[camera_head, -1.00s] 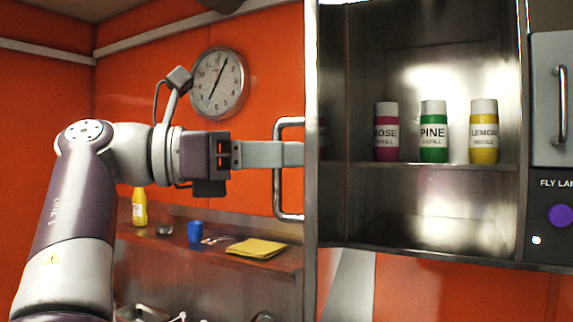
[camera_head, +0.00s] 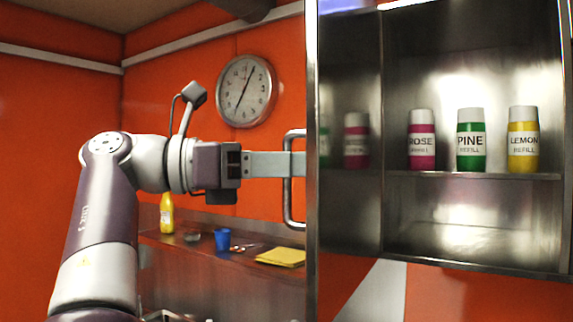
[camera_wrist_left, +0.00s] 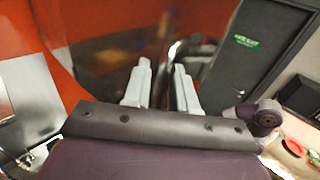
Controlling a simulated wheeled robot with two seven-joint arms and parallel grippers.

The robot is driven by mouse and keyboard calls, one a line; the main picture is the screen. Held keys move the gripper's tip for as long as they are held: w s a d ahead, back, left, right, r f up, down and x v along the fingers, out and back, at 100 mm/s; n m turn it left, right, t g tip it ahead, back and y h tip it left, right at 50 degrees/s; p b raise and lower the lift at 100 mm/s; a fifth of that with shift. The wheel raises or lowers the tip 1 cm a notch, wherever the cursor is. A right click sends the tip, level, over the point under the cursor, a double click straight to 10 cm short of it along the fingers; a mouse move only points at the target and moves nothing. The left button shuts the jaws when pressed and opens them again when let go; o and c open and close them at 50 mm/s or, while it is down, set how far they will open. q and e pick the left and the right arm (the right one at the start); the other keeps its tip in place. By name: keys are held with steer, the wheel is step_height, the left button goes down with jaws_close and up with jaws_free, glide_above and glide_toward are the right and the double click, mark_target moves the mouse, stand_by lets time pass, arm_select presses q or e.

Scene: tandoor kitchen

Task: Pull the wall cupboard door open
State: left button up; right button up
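The wall cupboard door (camera_head: 312,250) stands open and is seen nearly edge-on in the head view. Its shiny inner face (camera_head: 350,215) reflects bottles. Its metal bar handle (camera_head: 289,210) is on the left side of the door. My left gripper (camera_head: 298,164) reaches in from the left, with its fingers level across the upright bar, around it. My right gripper is in neither view.
The open cupboard (camera_head: 470,215) holds a ROSE bottle (camera_head: 422,140), a PINE bottle (camera_head: 471,138) and a LEMON bottle (camera_head: 523,137). A clock (camera_head: 247,90) hangs on the orange wall. Below, a shelf (camera_head: 200,243) carries a yellow bottle (camera_head: 167,213), a blue cup (camera_head: 222,239) and yellow cloths (camera_head: 281,257).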

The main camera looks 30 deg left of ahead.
arm_select(q)
steer(key=shift+s, duration=0.1)
steer(key=p+v, duration=0.1)
steer(key=v, duration=1.1)
steer(key=shift+s+a+p, duration=0.15)
steer(key=shift+a+p, duration=0.1)
steer(key=shift+p, duration=0.15)
